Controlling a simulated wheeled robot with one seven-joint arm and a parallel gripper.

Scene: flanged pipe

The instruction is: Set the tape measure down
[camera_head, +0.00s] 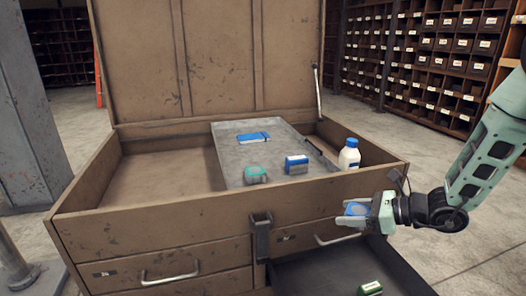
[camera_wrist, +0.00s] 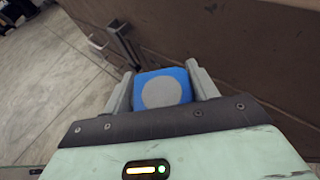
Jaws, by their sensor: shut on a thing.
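The tape measure (camera_wrist: 163,90) is blue with a round grey face. My gripper (camera_wrist: 163,88) is shut on it, with one grey finger on each side. In the head view the tape measure (camera_head: 357,208) shows between the fingers of my gripper (camera_head: 360,214). My gripper holds it in front of the brown chest's front right side, above the open dark drawer. In the wrist view the chest's brown front fills the upper right, and the floor shows at the left.
The brown chest (camera_head: 150,222) has its lid up. Its grey tray (camera_head: 222,140) holds a blue notebook (camera_head: 253,137), a teal object (camera_head: 255,174) and a blue-and-white box (camera_head: 297,164). A white bottle (camera_head: 349,157) stands right. The open drawer (camera_head: 310,272) holds a green object (camera_head: 370,288).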

